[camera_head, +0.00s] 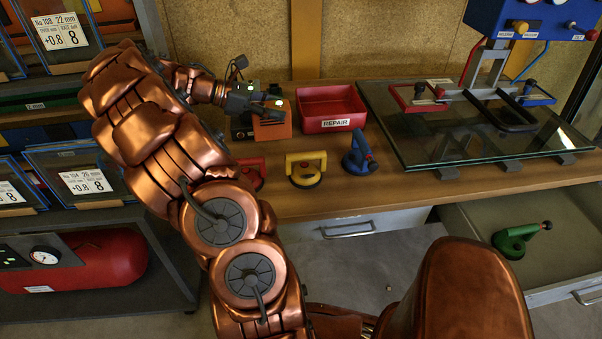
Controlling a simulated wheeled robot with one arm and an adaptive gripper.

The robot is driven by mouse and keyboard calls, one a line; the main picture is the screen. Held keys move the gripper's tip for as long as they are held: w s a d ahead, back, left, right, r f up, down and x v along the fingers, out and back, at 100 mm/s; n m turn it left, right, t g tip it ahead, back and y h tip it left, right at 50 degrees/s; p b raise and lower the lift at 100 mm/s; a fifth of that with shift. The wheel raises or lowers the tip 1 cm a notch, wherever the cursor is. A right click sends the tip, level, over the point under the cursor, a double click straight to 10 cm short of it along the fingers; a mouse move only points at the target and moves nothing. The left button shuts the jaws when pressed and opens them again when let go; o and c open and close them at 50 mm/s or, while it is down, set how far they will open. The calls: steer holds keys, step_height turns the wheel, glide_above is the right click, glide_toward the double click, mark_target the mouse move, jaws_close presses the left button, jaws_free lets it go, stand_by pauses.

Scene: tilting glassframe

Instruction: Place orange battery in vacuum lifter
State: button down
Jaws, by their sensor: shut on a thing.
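My gripper (256,103) is at the back of the bench, over a small dark and orange unit. It is shut on what appears to be the orange battery, which its fingers mostly hide. The orange block (272,129) under the fingers has a slotted front; I cannot tell where battery and unit part. A yellow vacuum lifter (306,169) and a blue vacuum lifter (359,156) stand on the bench in front. A red vacuum lifter (252,171) is partly hidden by my arm. A green vacuum lifter (513,239) lies in the open drawer at lower right.
A red bin marked REPAIR (331,108) stands just right of my gripper. A glass sheet (440,140) with a lifting frame (493,95) covers the bench's right side. A shelf rack (80,210) is at left. Bare wood (335,205) shows along the front.

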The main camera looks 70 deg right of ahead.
mark_target(275, 127)
steer(key=shift+s+f, duration=0.2)
steer(key=shift+f, duration=0.1)
steer(key=f, duration=0.5)
steer(key=shift+w+f, duration=0.2)
steer(key=shift+f, duration=1.95)
steer(key=shift+f, duration=0.15)
steer(key=shift+c, duration=1.4)
jaws_free()
steer(key=v, duration=1.2)
steer(key=shift+r, duration=0.25)
